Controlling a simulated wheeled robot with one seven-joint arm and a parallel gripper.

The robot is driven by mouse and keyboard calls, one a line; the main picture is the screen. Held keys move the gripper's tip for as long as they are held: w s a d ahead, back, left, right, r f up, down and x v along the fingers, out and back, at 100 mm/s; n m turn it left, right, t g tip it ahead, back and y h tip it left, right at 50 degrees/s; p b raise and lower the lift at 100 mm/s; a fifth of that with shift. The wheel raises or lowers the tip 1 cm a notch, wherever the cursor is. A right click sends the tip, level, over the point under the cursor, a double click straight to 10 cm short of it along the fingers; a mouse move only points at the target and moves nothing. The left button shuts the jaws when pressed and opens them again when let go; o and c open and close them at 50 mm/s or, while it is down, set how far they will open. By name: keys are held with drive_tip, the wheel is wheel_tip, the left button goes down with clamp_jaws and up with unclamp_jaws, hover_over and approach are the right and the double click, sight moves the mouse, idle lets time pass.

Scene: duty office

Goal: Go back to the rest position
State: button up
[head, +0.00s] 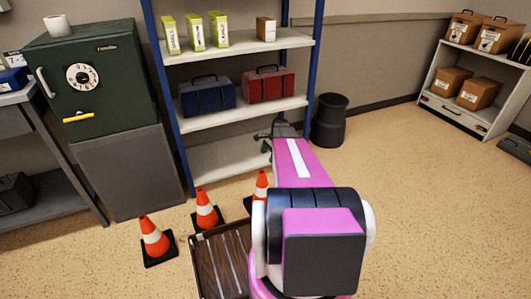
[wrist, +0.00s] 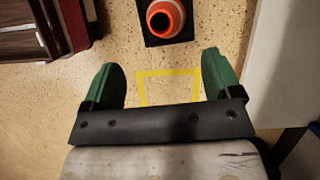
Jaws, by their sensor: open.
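My gripper (wrist: 163,78) is open in the wrist view, its two green fingers apart with nothing between them. Below the fingers in that view is speckled floor with a yellow square outline (wrist: 170,74). In the head view my pink arm reaches forward, and my gripper (head: 266,137) shows small and partly hidden at its far end, in front of the shelf unit. An orange cone (wrist: 165,18) on a black base stands beyond the fingers in the wrist view.
Three orange cones (head: 152,238) stand left of my arm, near a brown slatted surface (head: 222,262). A blue-post shelf unit (head: 240,108) holds toolboxes and boxes. A green safe (head: 95,75) is left, a black bin (head: 330,120) right.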

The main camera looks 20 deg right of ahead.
drive_tip(key=s+a+r+n+h, duration=0.2)
drive_tip(key=s+a+r+n, duration=0.4)
drive_tip(key=a, duration=0.5)
drive_tip(key=s+a+r+n+h, duration=0.2)
drive_tip(key=s+a+r+n, duration=0.4)
drive_tip(key=s+a+n, duration=0.4)
drive_tip(key=s+a, duration=0.2)
drive_tip(key=s, duration=0.1)
drive_tip(key=shift+r+n+t+h, duration=0.3)
drive_tip(key=shift+r, duration=0.05)
drive_tip(key=shift+a, duration=0.1)
